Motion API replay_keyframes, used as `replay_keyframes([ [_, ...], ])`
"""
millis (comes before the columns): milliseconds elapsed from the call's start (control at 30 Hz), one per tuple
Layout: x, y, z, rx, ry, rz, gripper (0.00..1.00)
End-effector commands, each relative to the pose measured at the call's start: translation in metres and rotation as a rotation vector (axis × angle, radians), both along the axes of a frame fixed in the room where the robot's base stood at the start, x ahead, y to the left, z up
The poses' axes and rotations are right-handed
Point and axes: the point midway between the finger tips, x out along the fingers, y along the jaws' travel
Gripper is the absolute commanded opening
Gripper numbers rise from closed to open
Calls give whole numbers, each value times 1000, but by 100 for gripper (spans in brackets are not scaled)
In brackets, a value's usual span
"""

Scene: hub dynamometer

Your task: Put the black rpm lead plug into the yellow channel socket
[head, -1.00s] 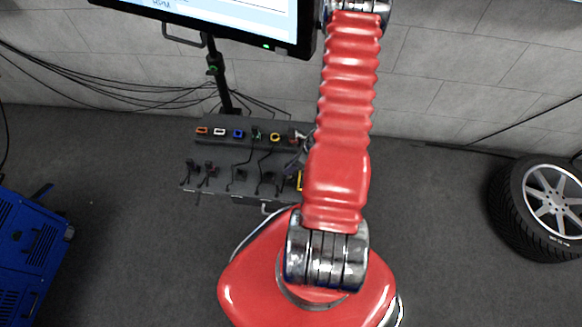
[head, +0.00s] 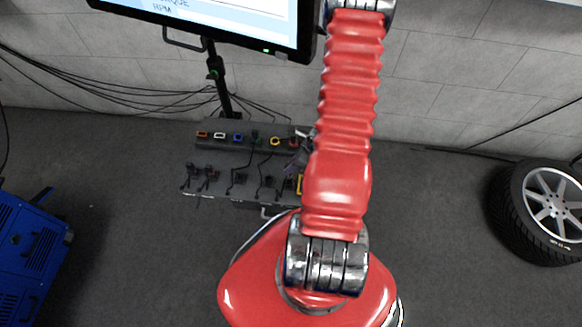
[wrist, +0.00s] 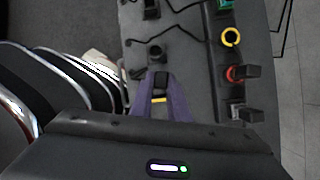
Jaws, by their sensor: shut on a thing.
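The yellow channel socket is a yellow ring (wrist: 231,37) on the raised row of the dark panel, upper right in the wrist view; it also shows in the head view (head: 275,141). It looks empty. My gripper (wrist: 161,88) has purple fingers shut on a black plug (wrist: 161,79), left of and below the yellow ring and apart from it. A yellow band shows between the fingers. In the head view my gripper (head: 298,160) is mostly hidden behind my red arm, and the held plug cannot be made out there.
Orange (head: 202,134), white (head: 219,134) and blue (head: 238,136) sockets look empty. Black plugs stand by the green socket (wrist: 225,4) and the red socket (wrist: 234,73). Several other black leads stand along the panel's front row (head: 210,174). A monitor (head: 220,20) hangs above.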

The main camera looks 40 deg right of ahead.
Motion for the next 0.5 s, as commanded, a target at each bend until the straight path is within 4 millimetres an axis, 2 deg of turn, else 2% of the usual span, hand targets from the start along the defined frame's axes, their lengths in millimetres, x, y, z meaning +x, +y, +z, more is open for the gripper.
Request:
replay_keyframes([
  [500,0,0,15,-1,0,-1,0],
])
